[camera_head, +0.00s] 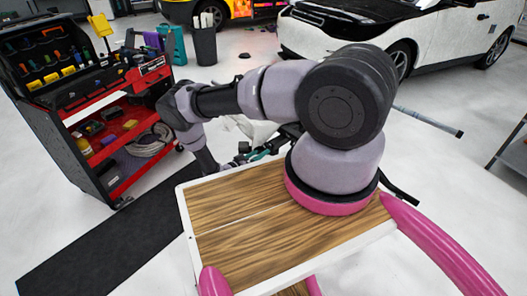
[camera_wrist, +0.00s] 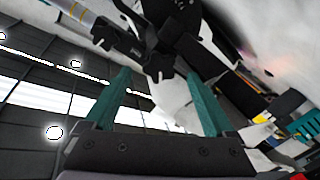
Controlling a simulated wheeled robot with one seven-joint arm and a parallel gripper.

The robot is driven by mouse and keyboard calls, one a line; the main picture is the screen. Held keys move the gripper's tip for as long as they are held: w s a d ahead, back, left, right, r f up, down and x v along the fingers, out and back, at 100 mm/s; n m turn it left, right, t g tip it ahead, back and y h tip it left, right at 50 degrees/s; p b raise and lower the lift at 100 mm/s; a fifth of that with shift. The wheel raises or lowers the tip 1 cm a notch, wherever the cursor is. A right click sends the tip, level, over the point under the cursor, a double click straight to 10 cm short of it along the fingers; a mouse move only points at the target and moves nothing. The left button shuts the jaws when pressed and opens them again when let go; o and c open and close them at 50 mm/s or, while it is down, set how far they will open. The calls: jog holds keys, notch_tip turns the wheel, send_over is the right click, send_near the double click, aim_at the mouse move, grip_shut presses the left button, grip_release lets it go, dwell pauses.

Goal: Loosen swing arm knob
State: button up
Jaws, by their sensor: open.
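In the wrist view my gripper (camera_wrist: 157,78) is open, with its two teal fingers apart and nothing clamped between them. A black mechanism (camera_wrist: 170,28) with lobed, knob-like parts is just beyond the fingertips, and a silver tube (camera_wrist: 75,14) runs off from it at the upper left. I cannot tell for sure which black part is the swing arm knob, or whether a finger touches it. In the head view my gripper (camera_head: 262,154) shows only as a bit of teal behind my arm, beside small black parts (camera_head: 244,147). My arm hides most of the mechanism there.
A red and black tool cart (camera_head: 100,108) stands at the left, with a black mat (camera_head: 95,240) on the floor before it. A silver pole (camera_head: 430,122) sticks out right of my arm. A white car (camera_head: 430,35) and a grey bin (camera_head: 204,45) are behind.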

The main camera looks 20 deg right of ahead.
jog(key=v, duration=0.6)
jog(key=shift+s+a, duration=0.15)
jog(key=shift+a, duration=0.2)
